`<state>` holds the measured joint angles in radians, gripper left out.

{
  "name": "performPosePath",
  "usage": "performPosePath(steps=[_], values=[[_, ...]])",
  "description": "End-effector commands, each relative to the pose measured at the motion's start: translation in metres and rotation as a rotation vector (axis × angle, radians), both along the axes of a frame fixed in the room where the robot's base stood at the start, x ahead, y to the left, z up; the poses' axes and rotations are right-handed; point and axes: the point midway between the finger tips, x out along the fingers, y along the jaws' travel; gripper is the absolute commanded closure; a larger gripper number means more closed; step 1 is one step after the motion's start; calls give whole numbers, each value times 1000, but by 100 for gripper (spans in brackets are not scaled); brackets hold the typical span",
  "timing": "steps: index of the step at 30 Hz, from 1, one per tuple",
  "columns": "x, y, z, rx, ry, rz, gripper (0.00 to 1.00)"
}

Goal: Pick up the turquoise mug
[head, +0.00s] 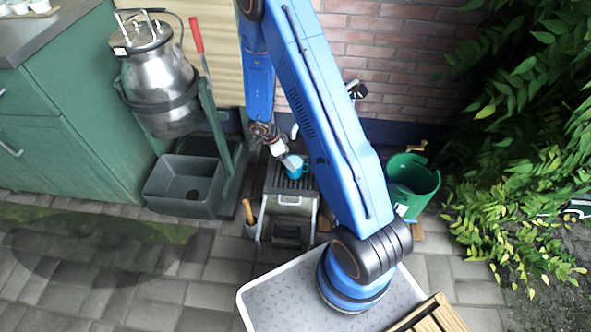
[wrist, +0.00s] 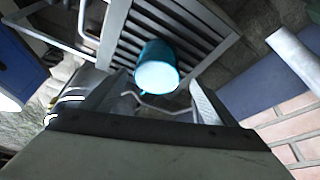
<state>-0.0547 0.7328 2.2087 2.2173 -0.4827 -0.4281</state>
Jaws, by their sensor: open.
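The turquoise mug (head: 293,165) stands on the slatted dark top of a small grey stand (head: 290,198) in the head view. In the wrist view the mug (wrist: 157,66) shows its pale round face above and between my fingers, in front of dark slats. My gripper (head: 287,160) is at the mug in the head view, partly overlapping it. In the wrist view my gripper (wrist: 150,98) is open, with one finger on each side below the mug. I cannot tell whether a finger touches it. The mug's handle is not clear.
A steel milk churn (head: 160,85) hangs in a green frame over a grey basin (head: 185,187) to the left. A green bucket (head: 412,185) stands to the right. A brick wall (head: 400,65) is close behind. Paving (head: 195,265) in front is open.

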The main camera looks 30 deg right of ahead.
Motion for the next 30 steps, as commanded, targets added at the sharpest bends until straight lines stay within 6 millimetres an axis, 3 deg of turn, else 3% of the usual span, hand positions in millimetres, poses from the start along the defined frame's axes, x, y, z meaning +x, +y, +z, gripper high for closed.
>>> performPosePath(steps=[8, 19, 29, 30], values=[[-2, -7, -15, 0, 1, 2, 19], [-11, -28, -52, 0, 1, 1, 19], [-11, -30, -57, 1, -1, 1, 19], [-11, -30, -56, 1, -1, 1, 26]])
